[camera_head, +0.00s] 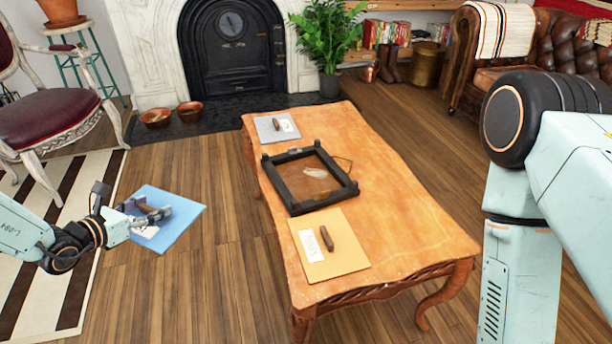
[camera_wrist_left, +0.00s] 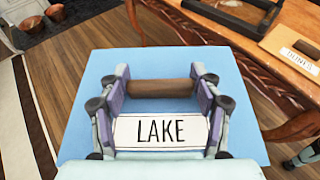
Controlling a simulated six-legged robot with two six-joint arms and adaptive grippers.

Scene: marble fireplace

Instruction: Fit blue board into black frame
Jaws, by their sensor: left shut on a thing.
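The blue board (camera_head: 182,222) is held off the table in my left gripper (camera_head: 143,213), to the left of the table. In the left wrist view the blue board (camera_wrist_left: 162,62) carries a white label reading "LAKE" and a brown handle (camera_wrist_left: 161,88). My left gripper (camera_wrist_left: 161,92) is shut on that handle, one finger at each end. The black frame (camera_head: 308,180) lies flat on the middle of the table; its inside shows brown with a small pale shape. Part of the black frame (camera_wrist_left: 232,12) shows at the top of the left wrist view. My right gripper is not in view.
The wooden table (camera_head: 385,220) also bears a yellow board (camera_head: 338,260) at its near end and a grey board (camera_head: 270,132) at its far end, each with a handle and label. A chair (camera_head: 50,115) stands at left. The table's right side is bare.

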